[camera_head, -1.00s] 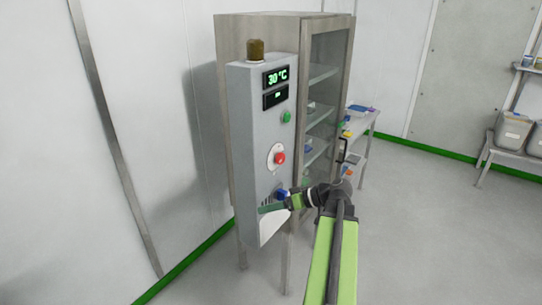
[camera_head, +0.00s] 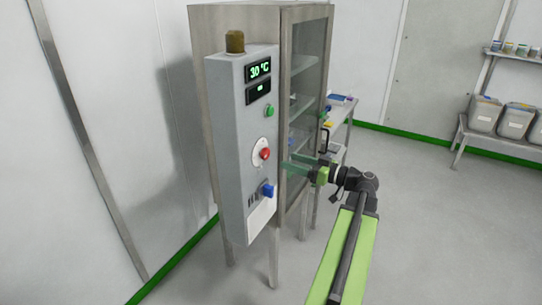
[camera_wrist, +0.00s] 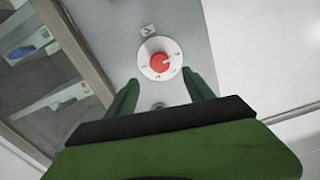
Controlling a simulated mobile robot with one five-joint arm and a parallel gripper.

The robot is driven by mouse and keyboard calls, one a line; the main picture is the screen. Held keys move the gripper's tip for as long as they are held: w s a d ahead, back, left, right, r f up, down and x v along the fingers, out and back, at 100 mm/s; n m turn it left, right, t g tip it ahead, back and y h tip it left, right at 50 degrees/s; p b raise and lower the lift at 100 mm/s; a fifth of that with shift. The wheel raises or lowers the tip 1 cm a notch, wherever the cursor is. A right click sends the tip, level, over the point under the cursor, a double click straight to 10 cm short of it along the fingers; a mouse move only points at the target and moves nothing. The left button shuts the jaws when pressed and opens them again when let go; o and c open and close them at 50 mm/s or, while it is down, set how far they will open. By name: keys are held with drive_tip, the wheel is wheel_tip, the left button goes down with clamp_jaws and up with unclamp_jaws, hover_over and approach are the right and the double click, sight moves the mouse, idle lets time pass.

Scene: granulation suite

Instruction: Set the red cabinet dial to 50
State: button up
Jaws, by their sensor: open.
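The red dial (camera_head: 264,154) sits on a round white scale plate on the grey control panel (camera_head: 237,175) at the cabinet's side. In the wrist view the red dial (camera_wrist: 160,62) is ahead of my fingertips, near the middle; its small pointer mark is toward the upper right. The scale numbers are too small to read. The display (camera_head: 258,70) above reads 30 °C. My gripper (camera_head: 290,167) is open and empty, to the right of the dial and apart from it. Its two green fingers (camera_wrist: 161,88) show below and either side of the dial.
A blue knob (camera_head: 267,190) is below the dial and a green button (camera_head: 269,111) above it. The glass-doored cabinet (camera_head: 303,90) stands right behind the panel. A side table (camera_head: 343,108) and a shelf with bins (camera_head: 486,114) are farther off. Open floor lies to the right.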

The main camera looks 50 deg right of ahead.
sight(268, 154)
drive_tip(key=x, duration=0.8)
drive_tip(key=shift+w, duration=0.3)
drive_tip(key=c, duration=1.2)
drive_tip(key=shift+w+d, duration=0.1)
drive_tip(key=shift+d, duration=0.05)
clamp_jaws()
